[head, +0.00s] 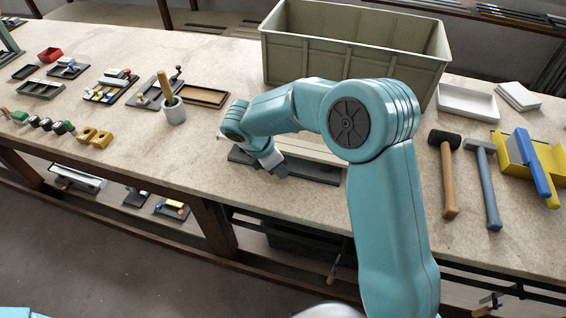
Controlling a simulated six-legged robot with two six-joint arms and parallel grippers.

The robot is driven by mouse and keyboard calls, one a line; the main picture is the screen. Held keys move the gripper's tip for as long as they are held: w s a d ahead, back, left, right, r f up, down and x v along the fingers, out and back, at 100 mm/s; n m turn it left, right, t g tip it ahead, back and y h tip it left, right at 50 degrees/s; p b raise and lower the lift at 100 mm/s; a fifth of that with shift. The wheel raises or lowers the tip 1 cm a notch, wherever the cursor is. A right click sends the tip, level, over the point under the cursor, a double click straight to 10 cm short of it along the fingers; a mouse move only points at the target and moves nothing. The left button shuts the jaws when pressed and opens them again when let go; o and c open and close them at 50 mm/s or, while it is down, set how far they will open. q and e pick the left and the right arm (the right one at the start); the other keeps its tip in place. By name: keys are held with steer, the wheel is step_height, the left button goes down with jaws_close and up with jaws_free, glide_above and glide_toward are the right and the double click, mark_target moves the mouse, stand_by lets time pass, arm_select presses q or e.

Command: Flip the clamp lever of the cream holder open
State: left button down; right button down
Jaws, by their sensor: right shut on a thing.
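My right arm reaches across the bench from the front right. Its gripper (273,168) points down at the left part of a long dark grey base (315,173) on the bench. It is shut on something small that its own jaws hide. A long cream piece (318,152) lies along the back of the dark base, partly behind my arm. I cannot tell whether this is the cream holder. I cannot make out the clamp lever or its position. My left gripper is not in view.
A large grey-green crate (300,52) stands behind my arm. A cup with a wooden handle (174,111) and several small trays stand left. Bare bench lies in front of the cup.

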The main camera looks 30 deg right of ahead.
steer(key=shift+w+a+r+m+g+p, duration=0.1)
steer(key=shift+w+a+m+g+p, duration=0.2)
steer(key=shift+m, duration=0.55)
steer(key=shift+w+a+r+m+g+p, duration=0.15)
steer(key=shift+a+m+g, duration=0.2)
steer(key=shift+m, duration=0.45)
steer(key=shift+w+a+m+g+p, duration=0.1)
steer(key=shift+w+a+m+g, duration=0.25)
steer(key=shift+m, duration=0.5)
steer(key=shift+s+a, duration=0.1)
steer(key=c, duration=1)
jaws_free()
steer(key=shift+a, duration=0.1)
steer(key=shift+s, duration=0.1)
steer(key=shift+r, duration=0.25)
steer(key=v, duration=1.5)
steer(key=shift+r, duration=0.45)
